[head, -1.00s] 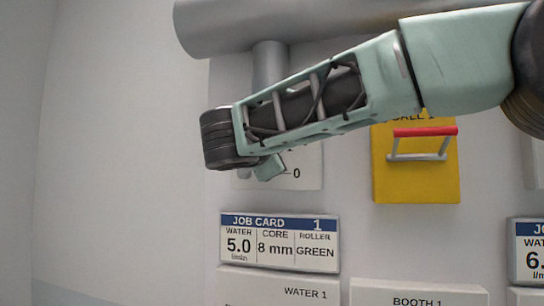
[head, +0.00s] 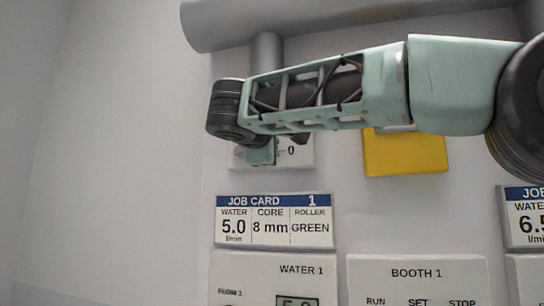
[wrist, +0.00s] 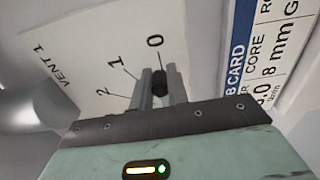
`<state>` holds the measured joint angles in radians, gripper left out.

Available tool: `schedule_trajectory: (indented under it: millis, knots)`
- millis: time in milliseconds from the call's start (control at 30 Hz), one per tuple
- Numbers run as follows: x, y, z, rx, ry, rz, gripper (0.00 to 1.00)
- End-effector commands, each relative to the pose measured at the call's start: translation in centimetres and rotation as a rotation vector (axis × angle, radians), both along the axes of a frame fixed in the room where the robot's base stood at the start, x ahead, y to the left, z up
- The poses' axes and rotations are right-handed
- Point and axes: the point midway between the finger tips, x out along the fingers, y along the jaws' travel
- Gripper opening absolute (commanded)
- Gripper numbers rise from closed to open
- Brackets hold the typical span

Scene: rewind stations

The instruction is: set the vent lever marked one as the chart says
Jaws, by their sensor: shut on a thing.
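The vent plate (wrist: 75,50) reads VENT 1 and carries the marks 0, 1 and 2 in the wrist view. The same plate (head: 304,157) is partly hidden behind my arm in the head view, with its 0 showing. My gripper (wrist: 159,83) is shut on the dark knob of the vent lever (wrist: 160,82), one grey finger on either side. The knob appears close to the 0 mark; the rest of the lever is hidden. In the head view my gripper (head: 262,152) is small and mostly covered by my wrist. No chart of vent settings is readable.
A job card (head: 274,221) marked 1 hangs below the plate, reading water 5.0, core 8 mm, roller green. Below are the WATER 1 panel (head: 240,270) and BOOTH 1 panel (head: 418,275). A yellow panel (head: 405,155) is right of the plate; a grey pipe (head: 330,18) runs above.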

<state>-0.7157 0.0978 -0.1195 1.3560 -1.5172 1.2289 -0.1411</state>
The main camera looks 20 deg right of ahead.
Motion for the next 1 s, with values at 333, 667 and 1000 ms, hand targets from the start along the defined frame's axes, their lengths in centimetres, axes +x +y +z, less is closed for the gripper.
schedule_trajectory:
  millis: [333,667,1000]
  knots:
    - [0.02,0.08,-0.40,0.027,-0.017,0.000,0.00]
    - [0.02,0.08,-0.46,0.027,-0.016,0.000,0.38]
    - [-0.18,0.21,-0.38,0.026,-0.017,0.001,0.38]
